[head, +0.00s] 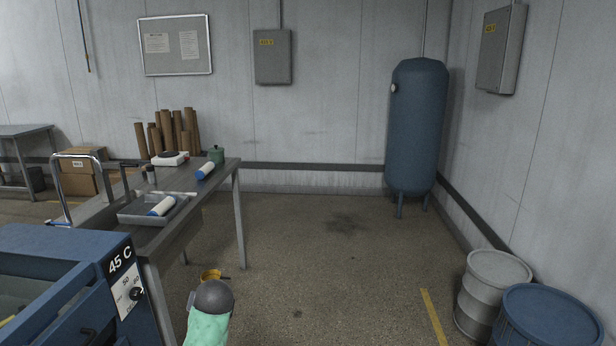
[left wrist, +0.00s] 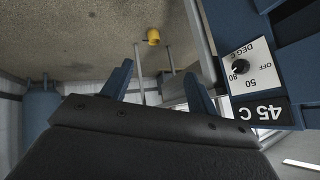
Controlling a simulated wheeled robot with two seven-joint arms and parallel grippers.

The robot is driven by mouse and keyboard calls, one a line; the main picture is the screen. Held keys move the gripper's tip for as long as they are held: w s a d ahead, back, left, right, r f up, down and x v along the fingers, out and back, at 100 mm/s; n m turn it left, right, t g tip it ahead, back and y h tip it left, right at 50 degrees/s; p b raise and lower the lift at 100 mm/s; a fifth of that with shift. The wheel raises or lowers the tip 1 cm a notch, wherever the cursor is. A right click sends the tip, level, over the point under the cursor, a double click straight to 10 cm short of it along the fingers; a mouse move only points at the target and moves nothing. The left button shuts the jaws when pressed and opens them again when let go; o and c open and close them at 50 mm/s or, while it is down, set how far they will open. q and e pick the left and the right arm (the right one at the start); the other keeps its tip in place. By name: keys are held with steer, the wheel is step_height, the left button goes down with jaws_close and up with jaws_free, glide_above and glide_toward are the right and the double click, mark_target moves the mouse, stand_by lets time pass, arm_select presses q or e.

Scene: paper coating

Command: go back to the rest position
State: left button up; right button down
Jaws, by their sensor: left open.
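My left gripper (left wrist: 160,82) shows in the left wrist view with its two blue fingers spread apart and nothing between them. It hangs near the blue machine (head: 60,265), whose dial panel (head: 128,286) carries a "45 C" label. The same dial panel (left wrist: 249,74) shows upside down at the right of the left wrist view, beside the fingers and apart from them. My left gripper's fingers cannot be made out in the head view. My right gripper is in neither view.
A metal table (head: 224,180) at left bears a grey tray (head: 128,213) and rollers. A blue tank (head: 416,125) stands at the back, drums (head: 497,268) at right. The middle floor is clear.

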arm_select(q)
steer(key=s+d+f+h, duration=0.2)
steer(key=s+d, duration=0.1)
steer(key=s, duration=0.4)
steer(key=s+d+f+m+h, duration=0.1)
steer(key=s+d+f, duration=0.1)
steer(key=s+d, duration=0.2)
steer(key=s+d+f+m+g+h, duration=0.1)
steer(key=s+d, duration=0.3)
steer(key=s, duration=0.7)
steer(key=shift+d+f+h, duration=0.15)
steer(key=shift+f+h, duration=0.5)
steer(key=shift+h, duration=0.15)
steer(key=s+f+g, duration=0.1)
steer(key=s+f, duration=0.3)
steer(key=s, duration=0.3)
steer(key=s+d+f+g, duration=0.1)
steer(key=s+f, duration=0.3)
steer(key=s, duration=0.4)
steer(key=s+f+g, duration=0.2)
steer(key=s+f, duration=0.2)
steer(key=s, duration=0.4)
steer(key=shift+s+d+f+m, duration=0.25)
steer(key=shift+d+f+m, duration=0.05)
steer(key=shift+c, duration=0.2)
